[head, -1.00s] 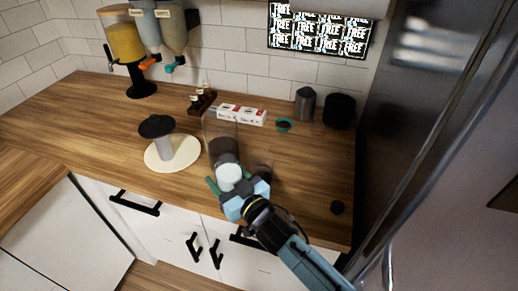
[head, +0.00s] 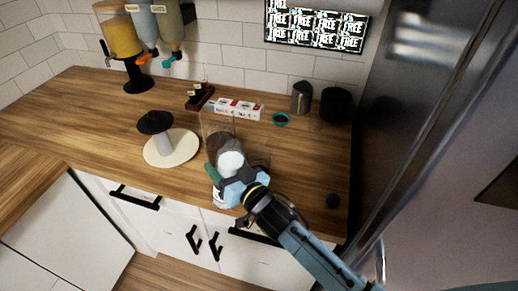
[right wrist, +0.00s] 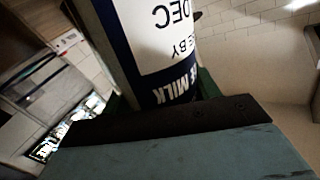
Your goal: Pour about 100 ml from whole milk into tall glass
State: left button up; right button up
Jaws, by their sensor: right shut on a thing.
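My right gripper (head: 232,186) is shut on the whole milk bottle (head: 230,160), whose white top shows above the fingers in the head view. In the right wrist view the bottle (right wrist: 155,45) fills the upper middle, with a white label and dark blue band; its text reads upside down. A tall clear vessel (head: 217,147) with dark brown in its lower part stands just behind the bottle, partly hidden by it; it looks like the tall glass. I cannot tell whether bottle and glass touch, or whether any milk flows. My left gripper is not in view.
A cream round board (head: 184,150) with a black-topped grey item (head: 155,124) lies left. A fridge (head: 425,100) bounds the right. Counter at far left is clear.

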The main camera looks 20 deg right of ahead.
aim_at(224, 159)
notch_tip(224, 159, up, 2)
jog(key=shift+d+m+p, duration=0.15)
jog(key=shift+m+p, duration=0.35)
jog(key=shift+p, duration=0.05)
jog(key=shift+w+d+r+m+p, duration=0.15)
jog(key=shift+d+r+m+p, duration=0.15)
jog(key=shift+r+m, duration=0.35)
jog(key=shift+w+d+r+m+p, duration=0.15)
jog(key=shift+r+m+p, duration=0.2)
jog(key=shift+m, duration=0.6)
jog(key=shift+f, duration=0.1)
jog(key=shift+s+a+f+m+g+b, duration=0.1)
jog(key=shift+f+m+g+b, duration=0.25)
jog(key=shift+m+b, duration=0.4)
jog(key=shift+s+a+f+m+b, duration=0.15)
jog(key=shift+f+m+b, duration=0.1)
jog(key=shift+m, duration=0.25)
jog(key=shift+w+a+f+m+b, duration=0.1)
jog(key=shift+f+m+b, duration=0.15)
jog(key=shift+m, duration=0.2)
dwell(0.4)
jog(key=shift+s+a+f+m+b, duration=0.2)
jog(key=shift+m+b, duration=0.2)
jog(key=shift+m, duration=0.4)
dwell(1.1)
jog(key=shift+a+r+m+y, duration=0.1)
jog(key=shift+r+m+y, duration=0.3)
jog(key=shift+r+m, duration=0.3)
dwell(0.9)
